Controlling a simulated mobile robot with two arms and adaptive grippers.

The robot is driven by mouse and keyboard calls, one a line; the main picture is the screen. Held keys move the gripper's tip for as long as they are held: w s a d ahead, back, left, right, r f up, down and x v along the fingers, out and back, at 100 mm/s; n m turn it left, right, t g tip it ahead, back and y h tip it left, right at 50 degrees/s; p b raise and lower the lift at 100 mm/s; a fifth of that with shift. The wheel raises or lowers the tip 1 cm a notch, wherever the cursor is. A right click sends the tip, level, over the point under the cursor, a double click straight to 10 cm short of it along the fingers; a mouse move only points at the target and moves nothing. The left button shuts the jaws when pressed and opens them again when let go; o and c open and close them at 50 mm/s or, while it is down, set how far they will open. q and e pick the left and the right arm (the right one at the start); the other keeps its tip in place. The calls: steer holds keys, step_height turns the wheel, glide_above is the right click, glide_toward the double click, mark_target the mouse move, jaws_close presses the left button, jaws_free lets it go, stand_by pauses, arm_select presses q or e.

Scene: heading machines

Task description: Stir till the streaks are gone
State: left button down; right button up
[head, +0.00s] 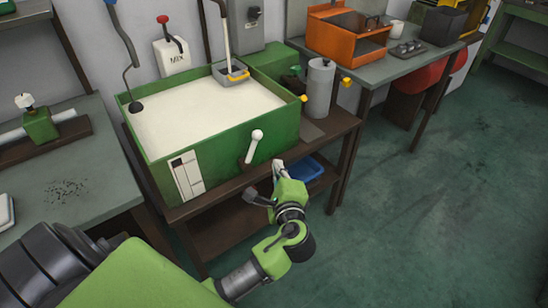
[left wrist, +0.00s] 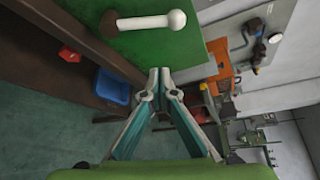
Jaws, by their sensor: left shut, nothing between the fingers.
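A green tank (head: 245,140) full of cream-white liquid (head: 200,115) stands on a brown bench. The liquid looks even, and I make out no streaks at this size. A white lever with a round knob (head: 254,145) sticks out of the tank's front; it also shows at the top of the left wrist view (left wrist: 150,22). A switch box marked MIX (head: 172,55), with a red-knobbed lever, is on the wall behind. My left gripper (head: 278,168) is shut and empty, in front of the tank, below and right of the white lever, apart from it. My right gripper is out of view.
A blue bin (head: 305,169) sits on the shelf below, close to my left gripper. A grey cylinder (head: 319,88) stands right of the tank. A long-handled skimmer (head: 232,72) rests at the tank's back edge. The floor (head: 430,190) at the right is clear.

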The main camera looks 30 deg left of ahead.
mark_target(251, 151)
arm_select(q)
steer(key=w+a+p, duration=0.2)
steer(key=w+a, duration=0.2)
steer(key=a, duration=0.4)
steer(key=shift+w+f, duration=0.15)
steer(key=shift+f, duration=0.05)
steer(key=shift+a, duration=0.15)
stand_by(0.4)
